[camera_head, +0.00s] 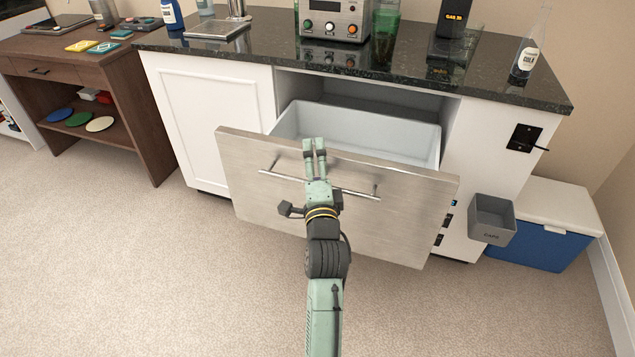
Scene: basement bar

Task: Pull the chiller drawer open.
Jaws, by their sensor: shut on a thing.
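The chiller drawer (400,215) has a brushed steel front and stands pulled out from the white bar cabinet. Its pale grey inner bin (385,140) shows behind the front and looks empty where I can see it. A thin horizontal bar handle (352,191) runs across the upper part of the front.
A dark stone counter (270,55) tops the cabinet, with bottles and a steel machine (335,18) on it. A grey caps bin (491,218) and a blue cooler (540,240) stand right of the drawer. A brown desk (130,110) stands left. Carpet in front is clear.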

